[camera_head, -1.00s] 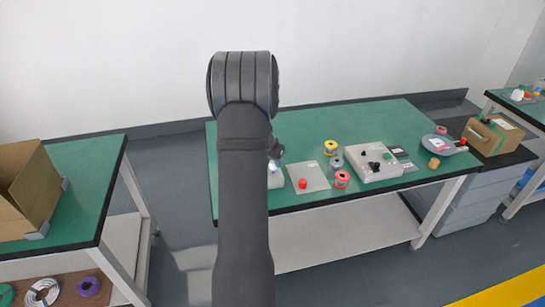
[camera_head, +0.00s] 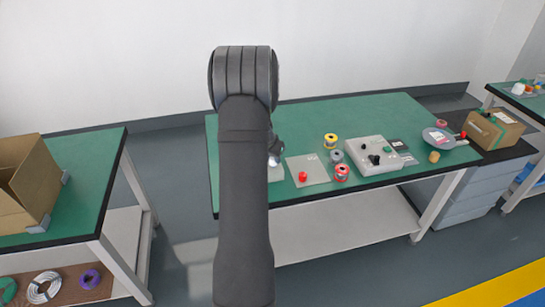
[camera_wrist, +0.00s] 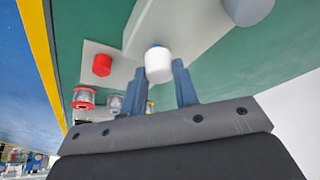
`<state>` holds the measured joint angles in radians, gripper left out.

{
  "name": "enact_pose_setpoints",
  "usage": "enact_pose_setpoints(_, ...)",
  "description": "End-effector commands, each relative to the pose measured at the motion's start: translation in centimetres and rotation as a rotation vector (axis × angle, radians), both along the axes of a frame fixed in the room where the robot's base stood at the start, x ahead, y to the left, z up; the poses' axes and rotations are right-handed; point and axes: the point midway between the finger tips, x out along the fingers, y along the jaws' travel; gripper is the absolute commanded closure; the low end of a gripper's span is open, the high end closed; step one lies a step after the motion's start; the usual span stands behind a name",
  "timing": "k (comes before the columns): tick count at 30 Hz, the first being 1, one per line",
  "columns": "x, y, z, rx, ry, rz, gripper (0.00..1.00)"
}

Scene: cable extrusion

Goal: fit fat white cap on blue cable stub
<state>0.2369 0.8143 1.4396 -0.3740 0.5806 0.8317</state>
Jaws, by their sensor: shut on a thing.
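The fat white cap (camera_wrist: 158,64) is between the two blue-grey fingers of my gripper (camera_wrist: 158,73) in the wrist view. My gripper is shut on it, and the cap's rounded end shows past the fingertips. In the head view my arm hides most of the gripper, and only a small white part (camera_head: 274,160) shows beside the arm at the table's left side.
A grey plate (camera_head: 316,175) carries a red cap (camera_head: 303,176). Several wire spools, one of them yellow (camera_head: 330,140), stand beside it. A grey control box (camera_head: 371,154) is farther right. The green table (camera_head: 300,122) is clear at the back.

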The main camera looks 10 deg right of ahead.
Motion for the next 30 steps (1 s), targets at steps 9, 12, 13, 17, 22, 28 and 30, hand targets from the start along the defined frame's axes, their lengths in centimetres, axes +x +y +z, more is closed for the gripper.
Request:
enact_pose_setpoints(9,0.02,0.04,-0.17,0.0,0.0,0.0,0.94)
enact_pose_setpoints(12,0.02,0.04,-0.17,0.0,0.0,0.0,0.65)
enact_pose_setpoints(13,0.02,0.04,-0.17,0.0,0.0,0.0,0.59)
enact_pose_setpoints(17,0.02,0.04,-0.17,0.0,0.0,0.0,0.47)
enact_pose_setpoints(22,0.01,0.03,-0.17,0.0,0.0,0.0,0.41)
enact_pose_setpoints(28,0.01,0.03,-0.17,0.0,0.0,0.0,0.33)
enact_pose_setpoints(30,0.01,0.03,-0.17,0.0,0.0,0.0,0.33)
